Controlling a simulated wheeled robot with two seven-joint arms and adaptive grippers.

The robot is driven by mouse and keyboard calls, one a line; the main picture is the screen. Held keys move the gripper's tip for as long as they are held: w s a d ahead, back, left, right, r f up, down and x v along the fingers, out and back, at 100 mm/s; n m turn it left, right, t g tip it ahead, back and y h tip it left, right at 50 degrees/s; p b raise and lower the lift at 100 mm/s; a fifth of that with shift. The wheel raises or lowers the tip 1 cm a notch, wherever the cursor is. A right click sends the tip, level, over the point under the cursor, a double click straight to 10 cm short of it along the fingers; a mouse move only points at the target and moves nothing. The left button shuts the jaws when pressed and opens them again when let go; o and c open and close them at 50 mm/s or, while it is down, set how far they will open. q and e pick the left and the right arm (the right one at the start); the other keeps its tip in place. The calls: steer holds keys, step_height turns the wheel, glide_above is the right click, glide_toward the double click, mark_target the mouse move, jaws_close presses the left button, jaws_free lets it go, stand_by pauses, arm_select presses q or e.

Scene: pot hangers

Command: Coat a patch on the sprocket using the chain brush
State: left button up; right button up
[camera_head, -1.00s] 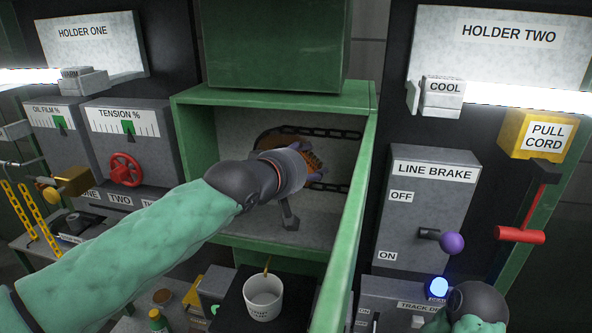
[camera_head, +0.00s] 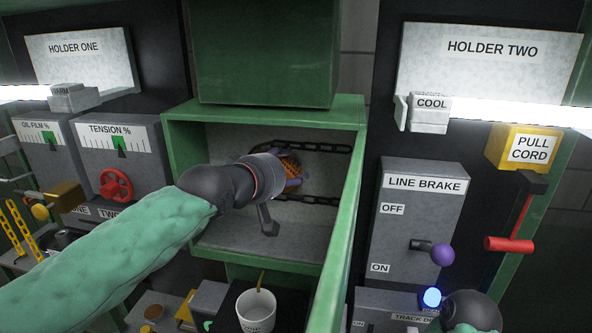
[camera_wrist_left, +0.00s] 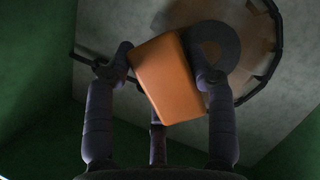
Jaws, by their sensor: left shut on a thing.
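My left gripper (camera_head: 296,184) reaches into the open green box, its fingers partly hidden behind its own wrist. In the left wrist view its fingers (camera_wrist_left: 163,72) are shut on an orange block, which I take for the chain brush (camera_wrist_left: 168,85). Behind the block is the sprocket, a brownish disc (camera_wrist_left: 258,35) with a dark grey hub (camera_wrist_left: 222,42). A dark chain (camera_wrist_left: 276,50) runs around it, and shows in the head view (camera_head: 320,149). An orange textured patch (camera_head: 291,163) shows beside the gripper; I cannot tell whether it is brush or sprocket. Contact is hidden.
The green box's (camera_head: 344,215) right wall stands close to my left gripper. A white cup (camera_head: 256,312) stands below. The line brake panel (camera_head: 420,225) with its purple knob (camera_head: 442,254) is on the right. My right arm's dark joint (camera_head: 472,311) is at bottom right.

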arm_select(q)
steer(key=shift+w+a, duration=0.15)
steer(key=shift+a, duration=0.4)
steer(key=shift+w+a, duration=0.2)
steer(key=shift+a, duration=0.9)
steer(key=a+b, duration=0.1)
steer(key=a, duration=0.1)
steer(key=w+a+b, duration=0.1)
steer(key=a+b, duration=0.1)
steer(key=a, duration=0.1)
steer(key=shift+a, duration=0.1)
steer(key=shift+s, duration=0.1)
steer(key=shift+s+a+b, duration=0.2)
steer(key=shift+s+b, duration=0.15)
steer(key=shift+s, duration=0.6)
steer(key=shift+s+a+b, duration=0.15)
steer(key=shift+s+b, duration=0.15)
steer(key=shift+s, duration=0.65)
steer(key=shift+s+a+b, duration=0.2)
steer(key=shift+s+b, duration=0.15)
steer(key=shift+s, duration=0.6)
